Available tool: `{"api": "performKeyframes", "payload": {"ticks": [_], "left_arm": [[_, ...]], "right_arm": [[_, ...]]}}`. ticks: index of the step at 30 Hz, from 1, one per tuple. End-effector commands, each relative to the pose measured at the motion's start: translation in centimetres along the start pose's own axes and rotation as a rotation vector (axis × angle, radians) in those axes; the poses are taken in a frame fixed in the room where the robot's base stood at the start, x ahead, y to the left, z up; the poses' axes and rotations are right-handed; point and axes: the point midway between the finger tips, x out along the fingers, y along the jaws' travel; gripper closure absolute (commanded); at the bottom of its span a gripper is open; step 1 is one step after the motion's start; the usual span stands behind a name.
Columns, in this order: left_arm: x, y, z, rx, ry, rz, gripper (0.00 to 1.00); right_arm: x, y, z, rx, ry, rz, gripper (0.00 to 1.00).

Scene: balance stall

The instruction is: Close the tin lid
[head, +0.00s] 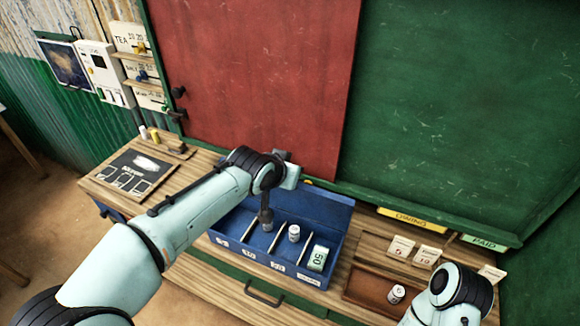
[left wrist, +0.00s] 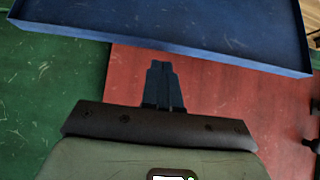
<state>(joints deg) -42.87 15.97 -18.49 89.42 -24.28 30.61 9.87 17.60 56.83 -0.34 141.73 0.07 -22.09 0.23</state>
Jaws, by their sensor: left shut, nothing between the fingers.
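The blue tin (head: 228,238) stands on the wooden counter with its lid (head: 322,208) raised at the back, so its compartments are open to view. The lid also shows as a blue panel across the top of the left wrist view (left wrist: 190,32). My left gripper (left wrist: 162,68) is shut and empty, its fingers pointing toward the lid's edge with the red board behind. In the head view its hand is at the lid's top edge and its fingertips are hidden; contact with the lid cannot be told. My right arm is at the lower right, its gripper out of view.
Inside the tin are a white roll (head: 294,233) and green notes (head: 318,257). A brown tray (head: 372,290) with a small roll stands to the right, by several cards. A black slate (head: 132,172) lies at left. The red board (head: 255,80) rises close behind.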

Motion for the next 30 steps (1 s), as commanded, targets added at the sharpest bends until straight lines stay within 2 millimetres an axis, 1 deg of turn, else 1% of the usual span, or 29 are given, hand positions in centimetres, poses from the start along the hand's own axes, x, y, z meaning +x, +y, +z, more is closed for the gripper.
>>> {"api": "performKeyframes", "payload": {"ticks": [1, 6, 9, 12, 17, 26, 30], "left_arm": [[1.0, -0.1, -0.1, 0.000, -0.004, -0.003, 1.00], [4.1, -0.1, -0.2, 0.001, -0.003, -0.002, 1.00], [5.5, -0.1, -0.2, 0.000, -0.002, -0.002, 1.00], [6.3, -0.1, -0.2, 0.000, 0.001, -0.001, 1.00], [6.9, -0.1, -0.1, -0.001, 0.001, -0.001, 1.00], [6.9, 0.0, 0.0, -0.001, 0.001, 0.000, 1.00], [7.0, -0.1, 0.1, -0.001, 0.012, 0.001, 1.00]], "right_arm": [[-0.4, -0.2, -0.2, -0.001, 0.003, -0.001, 0.43], [-1.2, -0.6, -0.6, -0.003, 0.009, -0.003, 0.43], [-1.6, -0.8, -0.8, -0.004, 0.012, -0.004, 0.43], [-1.8, -1.0, -0.9, -0.005, 0.014, -0.005, 0.43], [-1.9, -1.0, -1.0, -0.005, 0.015, -0.005, 0.43], [-1.8, -0.9, -0.9, -0.005, 0.014, -0.005, 0.43], [-1.1, -0.6, -0.6, -0.003, 0.009, -0.003, 0.43]]}}
